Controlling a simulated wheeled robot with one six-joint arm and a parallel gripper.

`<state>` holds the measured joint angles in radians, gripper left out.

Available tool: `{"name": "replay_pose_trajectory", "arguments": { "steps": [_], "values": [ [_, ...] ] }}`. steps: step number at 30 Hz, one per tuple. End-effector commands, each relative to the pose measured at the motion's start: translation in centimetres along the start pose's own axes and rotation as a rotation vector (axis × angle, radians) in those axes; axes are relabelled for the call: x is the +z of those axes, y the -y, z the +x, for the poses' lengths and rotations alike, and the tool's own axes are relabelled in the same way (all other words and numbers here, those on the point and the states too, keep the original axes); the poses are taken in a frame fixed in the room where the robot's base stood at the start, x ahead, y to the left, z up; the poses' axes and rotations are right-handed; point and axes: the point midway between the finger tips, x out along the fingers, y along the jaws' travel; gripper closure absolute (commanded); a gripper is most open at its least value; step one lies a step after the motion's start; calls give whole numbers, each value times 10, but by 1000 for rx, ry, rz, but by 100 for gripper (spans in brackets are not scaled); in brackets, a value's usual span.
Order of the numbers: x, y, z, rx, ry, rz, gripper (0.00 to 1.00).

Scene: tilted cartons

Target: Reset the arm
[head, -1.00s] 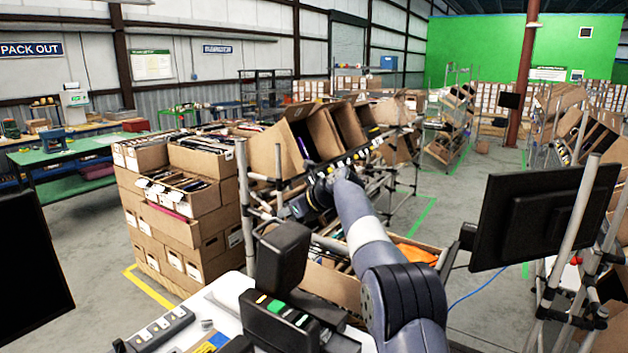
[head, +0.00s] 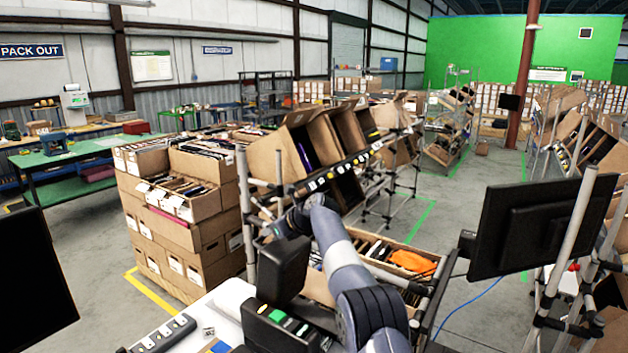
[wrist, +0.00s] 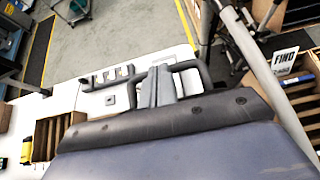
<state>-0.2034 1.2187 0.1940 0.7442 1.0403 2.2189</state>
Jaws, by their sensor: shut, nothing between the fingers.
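My gripper (wrist: 163,88) is at the middle of the wrist view. Its two fingers are together, with nothing held between them. Behind them lies the white tabletop (wrist: 75,98), but I cannot tell the height between. In the head view my arm reaches forward from the bottom, and its wrist end bends left in front of the rack of tilted cartons (head: 312,150). The fingers themselves are hidden there, behind or beside the dark box-shaped device (head: 283,262).
A black monitor (head: 525,225) on a pole stands at right. Stacked cartons (head: 180,235) stand at left. A lower carton with an orange item (head: 410,262) sits close right of my arm. Another dark screen (head: 35,280) is at the left edge. Open floor lies beyond the rack.

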Motion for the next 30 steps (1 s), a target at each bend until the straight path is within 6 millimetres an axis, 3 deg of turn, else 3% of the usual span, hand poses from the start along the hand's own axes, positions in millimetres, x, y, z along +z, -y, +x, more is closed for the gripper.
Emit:
{"name": "replay_pose_trajectory", "arguments": {
  "steps": [10, 30],
  "values": [
    [-10, 1, -16, -2, 0, 1, 100],
    [-11, 4, -24, -8, -3, -5, 100]
  ]
}}
